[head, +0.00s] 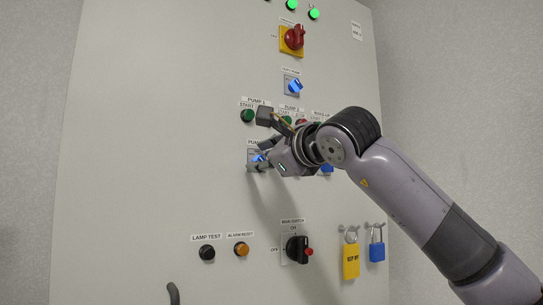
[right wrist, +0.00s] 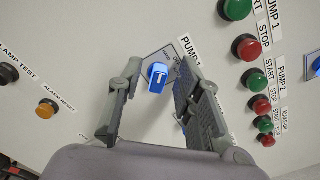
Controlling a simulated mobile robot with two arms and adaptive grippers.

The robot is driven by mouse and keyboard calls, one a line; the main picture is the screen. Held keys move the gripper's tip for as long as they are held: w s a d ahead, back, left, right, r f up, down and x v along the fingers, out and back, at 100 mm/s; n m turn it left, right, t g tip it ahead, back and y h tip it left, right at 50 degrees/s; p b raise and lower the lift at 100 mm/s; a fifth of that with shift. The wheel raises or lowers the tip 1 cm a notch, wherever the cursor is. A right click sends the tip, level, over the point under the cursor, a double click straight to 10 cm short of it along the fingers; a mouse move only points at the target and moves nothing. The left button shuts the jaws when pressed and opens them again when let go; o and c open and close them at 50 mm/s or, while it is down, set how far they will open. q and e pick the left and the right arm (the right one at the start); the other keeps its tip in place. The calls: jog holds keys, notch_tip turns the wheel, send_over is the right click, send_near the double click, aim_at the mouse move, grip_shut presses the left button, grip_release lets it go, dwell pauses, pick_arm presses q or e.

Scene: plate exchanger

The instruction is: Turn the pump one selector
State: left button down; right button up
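The pump one selector is a blue knob (right wrist: 157,77) on a pale square plate under a label reading PUMP 1 in the right wrist view. In the head view the blue knob (head: 258,158) is partly covered by my right gripper (head: 259,156). The right wrist view shows the open fingers of my right gripper (right wrist: 161,84) on both sides of the knob. I see a gap between the knob and each finger there. How deep the fingertips reach cannot be told. My left gripper is not in view.
Green and red pump buttons (right wrist: 246,47) sit right of the knob in the wrist view. Another blue selector (head: 294,86) and a red rotary switch (head: 294,38) are above. The black main switch (head: 297,249), lamp test button (head: 207,253) and padlocks (head: 351,260) are below.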

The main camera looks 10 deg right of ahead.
jog(key=v, duration=1.2)
